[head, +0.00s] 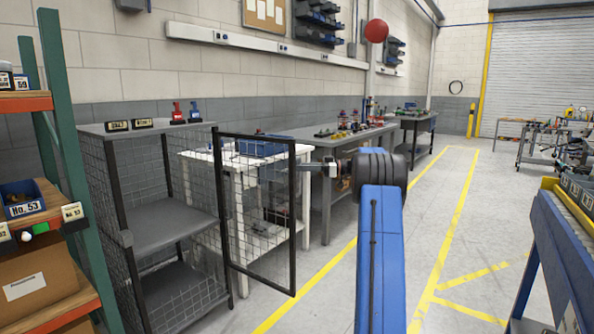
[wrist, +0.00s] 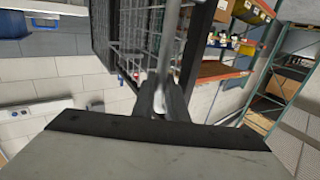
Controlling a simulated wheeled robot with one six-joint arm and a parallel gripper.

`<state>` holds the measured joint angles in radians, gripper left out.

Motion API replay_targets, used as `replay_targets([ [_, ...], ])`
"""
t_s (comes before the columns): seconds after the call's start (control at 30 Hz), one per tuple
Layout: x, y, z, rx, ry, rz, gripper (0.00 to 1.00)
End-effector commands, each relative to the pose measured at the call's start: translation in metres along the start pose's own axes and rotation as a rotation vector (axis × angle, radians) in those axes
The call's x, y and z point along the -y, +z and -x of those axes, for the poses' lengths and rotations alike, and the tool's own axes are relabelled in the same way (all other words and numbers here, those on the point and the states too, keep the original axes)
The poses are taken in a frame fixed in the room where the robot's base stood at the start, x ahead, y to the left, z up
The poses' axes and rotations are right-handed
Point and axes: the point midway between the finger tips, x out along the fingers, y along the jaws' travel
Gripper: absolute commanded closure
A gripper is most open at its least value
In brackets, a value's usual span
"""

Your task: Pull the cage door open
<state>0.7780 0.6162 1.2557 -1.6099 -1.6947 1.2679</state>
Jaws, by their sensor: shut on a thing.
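The wire-mesh cage (head: 116,190) stands at the left in the head view, with grey shelves inside. Its black-framed mesh door (head: 292,240) stands swung open, out to the right of the cage front. In the wrist view, my gripper (wrist: 164,100) is shut on a thin grey bar, the door handle (wrist: 176,50), beside the dark door frame (wrist: 201,30). The handle is too small to make out in the head view.
A white table (head: 200,160) stands behind the door, seen through its mesh. Grey workbenches (head: 330,140) line the wall further back. An orange-and-green rack (head: 62,110) stands left of the cage. A blue conveyor (head: 560,235) is at the right. The floor between is clear.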

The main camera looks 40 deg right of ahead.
Motion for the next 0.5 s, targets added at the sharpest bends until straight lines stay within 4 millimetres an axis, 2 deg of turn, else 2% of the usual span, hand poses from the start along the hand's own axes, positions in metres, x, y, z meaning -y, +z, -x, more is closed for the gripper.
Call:
replay_targets([
  [0.5, -0.0050, -0.0019, 0.0004, -0.002, -0.014, 0.003, 1.00],
])
